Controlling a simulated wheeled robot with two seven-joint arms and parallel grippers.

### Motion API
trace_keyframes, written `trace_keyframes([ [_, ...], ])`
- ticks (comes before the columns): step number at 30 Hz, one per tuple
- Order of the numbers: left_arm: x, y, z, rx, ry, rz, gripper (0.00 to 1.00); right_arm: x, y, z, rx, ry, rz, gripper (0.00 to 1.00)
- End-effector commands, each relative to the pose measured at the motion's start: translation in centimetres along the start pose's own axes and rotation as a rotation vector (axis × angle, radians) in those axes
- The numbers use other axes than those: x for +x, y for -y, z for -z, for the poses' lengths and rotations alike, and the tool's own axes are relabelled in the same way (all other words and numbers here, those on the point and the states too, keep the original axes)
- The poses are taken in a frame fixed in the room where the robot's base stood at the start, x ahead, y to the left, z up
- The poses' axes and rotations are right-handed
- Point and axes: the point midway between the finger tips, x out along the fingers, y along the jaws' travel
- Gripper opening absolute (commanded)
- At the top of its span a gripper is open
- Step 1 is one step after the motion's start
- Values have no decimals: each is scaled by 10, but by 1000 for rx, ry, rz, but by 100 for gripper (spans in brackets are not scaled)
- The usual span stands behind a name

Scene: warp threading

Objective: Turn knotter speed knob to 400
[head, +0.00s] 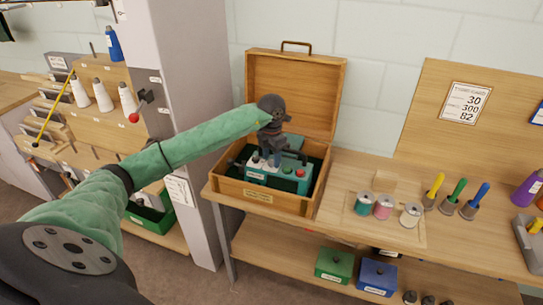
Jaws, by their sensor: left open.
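The wooden box (258,197) stands on the bench with its lid (296,90) open. Inside it sits a small teal and white device (279,176) with several small knobs or buttons on top, some dark and one red (300,173); I take it for the knotter. My left gripper (271,158) points down over the back left part of the device. It is open, and its fingertips are close to the device's top. The gripper hides part of the device, and I cannot tell whether it touches a knob. The speed scale is too small to read. My right gripper is out of view.
Several spools (383,206) and coloured-handled tools (457,192) stand on the bench to the right. A grey post (190,65) rises left of the box. Green (334,265) and blue (377,277) boxes sit on the shelf below. The bench front beside the spools is clear.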

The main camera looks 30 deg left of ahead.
Motion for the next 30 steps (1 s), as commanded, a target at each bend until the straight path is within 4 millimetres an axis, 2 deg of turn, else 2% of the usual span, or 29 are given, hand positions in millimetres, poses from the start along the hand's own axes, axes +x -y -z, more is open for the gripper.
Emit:
trace_keyframes([
  [12, 5, 0, 0, 0, 0, 0, 48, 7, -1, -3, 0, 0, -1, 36],
  [14, 5, 0, 0, 0, 0, 0, 38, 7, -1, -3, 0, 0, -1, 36],
  [19, 5, 0, 0, 0, 0, 0, 5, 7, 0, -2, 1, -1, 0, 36],
  [28, 6, 0, 0, 16, 0, -1, 3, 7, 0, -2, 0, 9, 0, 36],
  [29, 7, 0, 0, 21, 0, -1, 3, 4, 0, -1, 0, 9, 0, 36],
  [30, 7, 0, 0, 30, 0, 0, 3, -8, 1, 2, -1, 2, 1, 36],
])
